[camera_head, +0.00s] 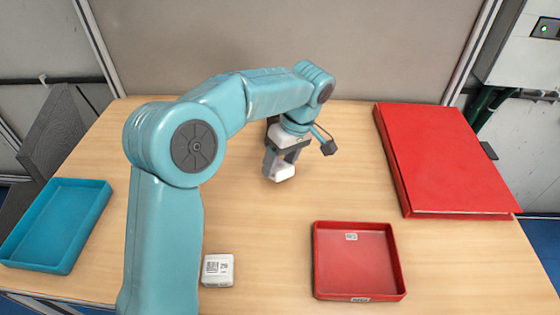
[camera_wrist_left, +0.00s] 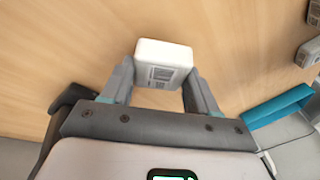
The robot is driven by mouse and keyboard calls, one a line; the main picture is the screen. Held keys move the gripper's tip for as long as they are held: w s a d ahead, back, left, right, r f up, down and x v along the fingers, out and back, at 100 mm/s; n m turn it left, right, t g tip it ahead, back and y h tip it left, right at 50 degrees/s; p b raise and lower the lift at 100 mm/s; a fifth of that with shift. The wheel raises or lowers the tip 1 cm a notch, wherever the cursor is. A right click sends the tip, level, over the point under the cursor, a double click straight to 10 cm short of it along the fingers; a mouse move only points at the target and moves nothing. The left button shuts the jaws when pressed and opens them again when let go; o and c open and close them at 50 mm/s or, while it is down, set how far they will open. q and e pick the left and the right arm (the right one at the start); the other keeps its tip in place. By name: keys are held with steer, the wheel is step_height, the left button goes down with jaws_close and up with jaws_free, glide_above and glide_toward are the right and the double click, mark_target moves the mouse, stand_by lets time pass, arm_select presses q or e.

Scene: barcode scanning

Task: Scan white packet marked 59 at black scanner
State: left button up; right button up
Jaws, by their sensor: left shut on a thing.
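My left gripper (camera_head: 281,165) is shut on a white packet (camera_head: 284,173) over the middle of the table. The left wrist view shows the packet (camera_wrist_left: 162,62) between the two fingers (camera_wrist_left: 158,88), with a printed label facing the camera. Its number is too small to read. A second white packet (camera_head: 218,270) with printed codes lies at the table's front, beside my left arm. I cannot make out the black scanner clearly in either view; my arm covers part of the table. My right gripper is not in view.
A red tray (camera_head: 318,262) stands at front right. A large red box (camera_head: 440,150) lies at back right. A teal tray (camera_head: 58,262) is at the left edge. Two greyish labelled blocks, one of them here (camera_wrist_left: 309,52), show at the wrist view's right edge. The table's middle right is clear.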

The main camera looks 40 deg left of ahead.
arm_select(q)
steer(key=shift+r, duration=0.1)
steer(key=s+d+r+p, duration=0.2)
steer(key=s+d+r, duration=0.5)
steer(key=s+r, duration=0.3)
steer(key=shift+s, duration=0.6)
steer(key=shift+w+a+f, duration=0.1)
steer(key=shift+s, duration=0.2)
